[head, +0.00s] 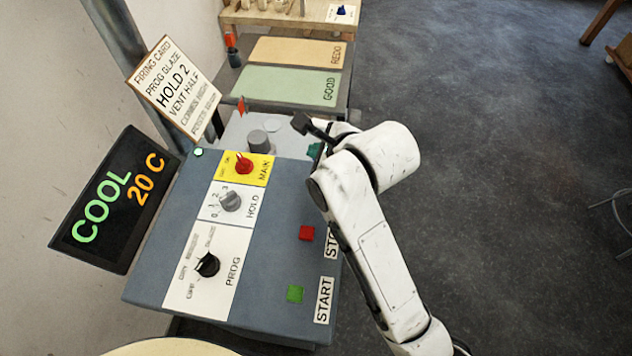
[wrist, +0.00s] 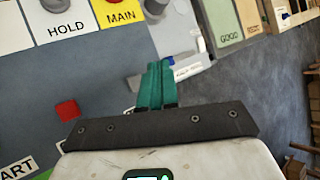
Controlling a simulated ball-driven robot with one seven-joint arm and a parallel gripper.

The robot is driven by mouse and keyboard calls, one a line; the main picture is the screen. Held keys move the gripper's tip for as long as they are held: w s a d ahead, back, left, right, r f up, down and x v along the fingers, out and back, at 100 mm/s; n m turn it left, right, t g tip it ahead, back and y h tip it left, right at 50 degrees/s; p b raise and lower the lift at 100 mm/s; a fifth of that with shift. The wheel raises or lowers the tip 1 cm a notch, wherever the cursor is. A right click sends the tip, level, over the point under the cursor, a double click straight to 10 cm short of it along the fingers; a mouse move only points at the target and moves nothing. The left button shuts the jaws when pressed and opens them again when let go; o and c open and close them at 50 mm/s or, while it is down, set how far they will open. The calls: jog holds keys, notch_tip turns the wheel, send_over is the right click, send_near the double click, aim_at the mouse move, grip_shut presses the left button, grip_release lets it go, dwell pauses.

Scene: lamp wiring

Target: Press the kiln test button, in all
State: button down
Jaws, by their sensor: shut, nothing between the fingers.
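No button marked as a kiln test button can be made out for certain. In the wrist view a small blue part (wrist: 168,62) shows just beyond my fingertips, beside a white label (wrist: 190,69) too small to read surely. My gripper (wrist: 155,66) has teal fingers, shut together and empty, above the panel's right edge. In the head view only a bit of teal finger (head: 314,150) shows; my arm hides the rest. The slanted blue-grey control panel (head: 272,235) carries a red button (head: 306,233) and a green button (head: 295,293) with a START label.
The panel also has a PROG knob (head: 207,264), HOLD knob (head: 230,201) and red MAIN switch (head: 244,164). The display (head: 118,200) reads COOL 20 C. A firing card (head: 174,88) says HOLD 2. GOOD (head: 290,88) and REDO (head: 297,51) mats lie beyond.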

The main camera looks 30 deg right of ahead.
jog(key=b, duration=0.6)
send_over(311, 177)
jog(key=s, duration=0.3)
notch_tip(311, 177, down, 7)
jog(key=shift+d+r, duration=0.15)
jog(key=shift+f, duration=0.55)
dwell(0.7)
jog(key=shift+f, duration=0.4)
jog(key=shift+f+b, duration=0.35)
jog(key=shift+f, duration=0.2)
dwell(0.6)
jog(key=shift+r, duration=0.1)
jog(key=shift+r+p, duration=0.9)
jog(key=shift+p, duration=0.15)
notch_tip(311, 177, up, 5)
jog(key=p, duration=0.4)
jog(key=shift+p, duration=0.4)
